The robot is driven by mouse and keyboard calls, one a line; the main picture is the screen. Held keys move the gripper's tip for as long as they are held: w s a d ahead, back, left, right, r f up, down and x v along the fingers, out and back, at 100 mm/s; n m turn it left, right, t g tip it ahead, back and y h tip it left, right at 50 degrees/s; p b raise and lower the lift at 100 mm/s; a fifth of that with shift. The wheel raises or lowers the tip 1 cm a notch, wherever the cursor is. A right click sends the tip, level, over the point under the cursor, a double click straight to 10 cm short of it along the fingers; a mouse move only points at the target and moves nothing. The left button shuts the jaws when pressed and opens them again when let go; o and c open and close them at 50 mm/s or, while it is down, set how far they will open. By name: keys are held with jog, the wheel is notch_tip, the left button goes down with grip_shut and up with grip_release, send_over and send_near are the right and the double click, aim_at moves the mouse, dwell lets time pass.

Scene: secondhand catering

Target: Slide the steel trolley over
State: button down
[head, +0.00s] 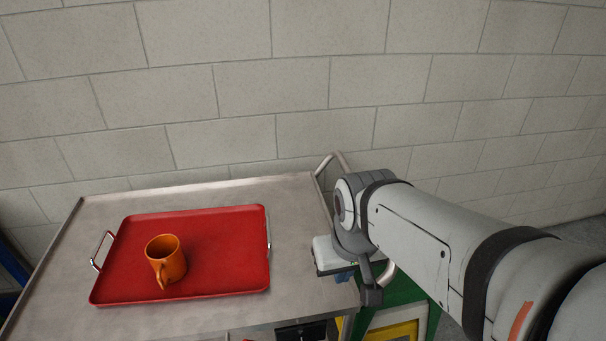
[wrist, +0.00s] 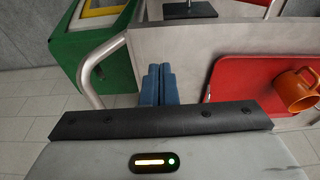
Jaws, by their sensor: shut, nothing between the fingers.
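The steel trolley (head: 306,222) stands against the block wall, its flat top filling the lower left of the head view. Its tubular end handle (head: 343,160) is partly hidden behind my arm; the handle loop also shows in the wrist view (wrist: 87,72). My gripper (wrist: 158,84) is shut and empty, its blue fingers side by side. In the wrist view the fingers appear over the trolley's handle end, beside the handle loop. I cannot tell whether they touch the trolley. In the head view, my arm hides most of the fingers.
A red tray (head: 215,270) with metal handles lies on the trolley top, and an orange mug (head: 166,262) stands upright on it. A green box (wrist: 85,45) with a yellow-framed part stands past the handle end. Tiled floor (wrist: 30,110) shows beside the handle.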

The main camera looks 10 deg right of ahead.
jog(key=shift+a, duration=0.1)
jog(key=w+d+f+m+g+b, duration=0.1)
jog(key=w+d+f+m, duration=0.2)
jog(key=w+m, duration=0.5)
jog(key=w+d+f+m+g+b, duration=0.1)
jog(key=w+d+f+m, duration=0.25)
jog(key=w, duration=0.85)
jog(key=w+d+f+m+g+b, duration=0.1)
jog(key=w+d+f+m+b, duration=0.15)
jog(key=w+m, duration=0.6)
notch_tip(320, 180, down, 10)
jog(key=w+n, duration=0.1)
jog(key=shift+d+n+p, duration=0.15)
jog(key=shift+n+p, duration=0.15)
jog(key=shift+n, duration=0.1)
